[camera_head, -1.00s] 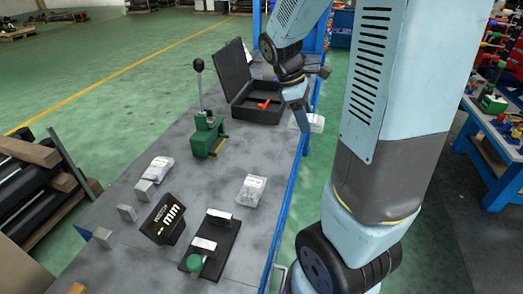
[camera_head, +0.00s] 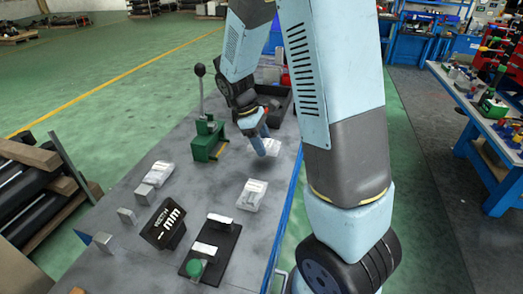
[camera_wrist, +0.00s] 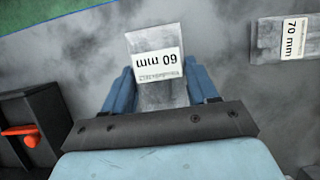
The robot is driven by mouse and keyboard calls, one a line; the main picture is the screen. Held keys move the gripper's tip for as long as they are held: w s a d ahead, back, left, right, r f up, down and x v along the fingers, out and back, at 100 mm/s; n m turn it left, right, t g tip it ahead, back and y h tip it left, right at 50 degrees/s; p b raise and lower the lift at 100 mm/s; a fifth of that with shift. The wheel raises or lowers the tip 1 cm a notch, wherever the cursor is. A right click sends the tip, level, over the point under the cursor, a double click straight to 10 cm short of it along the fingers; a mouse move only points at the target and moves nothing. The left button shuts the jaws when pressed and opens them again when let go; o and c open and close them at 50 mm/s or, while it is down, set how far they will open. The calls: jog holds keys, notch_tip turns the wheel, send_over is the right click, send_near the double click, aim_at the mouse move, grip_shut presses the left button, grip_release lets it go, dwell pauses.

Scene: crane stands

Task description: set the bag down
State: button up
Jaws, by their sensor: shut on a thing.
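A clear bag with a white "60 mm" label (camera_wrist: 158,64) is held between the blue fingers of my gripper (camera_wrist: 161,88). In the head view, my gripper (camera_head: 259,136) is shut on this bag (camera_head: 267,148) over the grey bench top (camera_head: 120,233), near its right edge. I cannot tell whether the bag touches the bench. A second bag, labelled "70 mm" (camera_wrist: 285,40), lies on the bench to the right in the wrist view. A bag in the head view (camera_head: 251,195) lies nearer the camera than the held one.
A green lever press (camera_head: 207,140) stands left of my gripper. The open black case (camera_wrist: 40,120) with an orange item is behind, partly hidden by my arm.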

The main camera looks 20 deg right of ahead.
jog(key=shift+f, duration=1.55)
jog(key=shift+w+f, duration=0.1)
jog(key=o, duration=1.2)
jog(key=v, duration=1.1)
jog(key=s+d+r+m+t+y, duration=0.1)
jog(key=s+r+m+t, duration=0.3)
jog(key=s+r, duration=0.3)
jog(key=s+d+r+m+t+y, duration=0.2)
jog(key=s+r+m+t, duration=0.2)
jog(key=s, duration=1.1)
jog(key=shift+r+m+y, duration=0.3)
jog(key=shift+r+m, duration=1.1)
jog(key=shift+r, duration=0.85)
